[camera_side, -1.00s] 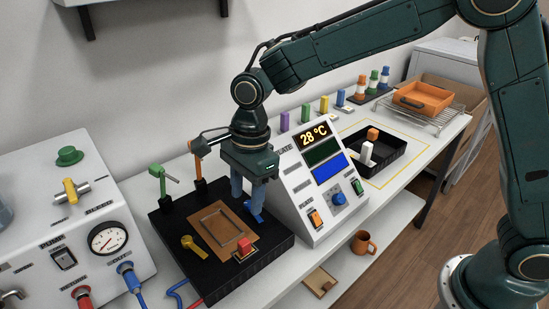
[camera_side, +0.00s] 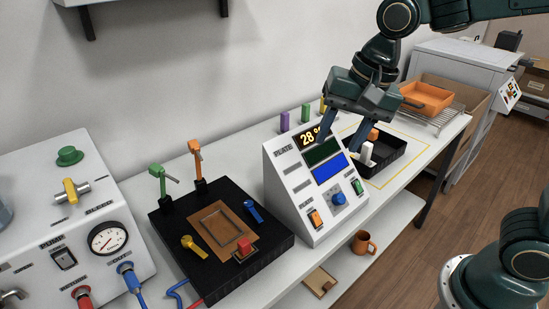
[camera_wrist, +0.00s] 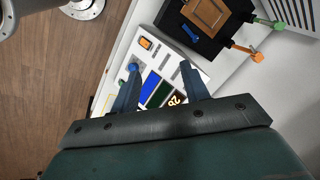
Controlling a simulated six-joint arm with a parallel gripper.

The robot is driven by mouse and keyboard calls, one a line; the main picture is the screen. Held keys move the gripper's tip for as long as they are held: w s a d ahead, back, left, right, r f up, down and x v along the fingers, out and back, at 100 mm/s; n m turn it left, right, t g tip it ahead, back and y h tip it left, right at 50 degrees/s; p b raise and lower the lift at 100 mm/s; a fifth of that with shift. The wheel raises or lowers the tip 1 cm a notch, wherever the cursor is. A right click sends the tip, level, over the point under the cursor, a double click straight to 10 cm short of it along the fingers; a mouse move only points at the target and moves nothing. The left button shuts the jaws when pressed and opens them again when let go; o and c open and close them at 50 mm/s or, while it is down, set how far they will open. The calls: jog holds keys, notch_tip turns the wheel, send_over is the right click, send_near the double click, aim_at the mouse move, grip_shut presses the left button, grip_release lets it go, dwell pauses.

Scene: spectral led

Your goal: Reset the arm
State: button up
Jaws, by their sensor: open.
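My gripper (camera_side: 341,138) is open and empty. In the side view it hangs in front of the upper part of the white control box (camera_side: 296,196), with its two blue fingers spread and part of the 28 °C display hidden behind one of them. In the wrist view my gripper (camera_wrist: 158,88) shows its fingers apart, with the control box (camera_wrist: 180,62) seen between and beyond them. The black plate station (camera_side: 172,232) stands to the left, with a brown panel, a red block, a blue lever and a yellow lever on it.
A black tray (camera_side: 393,166) with an orange and a white piece lies behind the control box. An orange tray (camera_side: 425,98) sits on a wire rack at right. A pump box (camera_side: 40,235) with a gauge stands at left. An orange mug (camera_side: 363,243) is on the lower shelf.

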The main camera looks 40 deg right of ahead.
jog(key=s+d+n+t+h, duration=0.1)
jog(key=s+d+n, duration=0.35)
jog(key=s, duration=0.25)
jog(key=s+d+n+t, duration=0.2)
jog(key=s+d+n, duration=0.25)
jog(key=s, duration=0.25)
jog(key=n+g+y, duration=0.1)
jog(key=n+g, duration=0.5)
jog(key=n, duration=1.2)
send_over(244, 242)
jog(key=d, duration=0.2)
notch_tip(244, 242, down, 12)
jog(key=shift+w+a, duration=0.1)
jog(key=shift+a, duration=0.1)
jog(key=shift+a+f, duration=0.25)
jog(key=shift+f, duration=2)
jog(key=shift+a+f, duration=0.3)
jog(key=shift+f, duration=1.95)
jog(key=shift+a+f, duration=0.25)
jog(key=shift+f, duration=2)
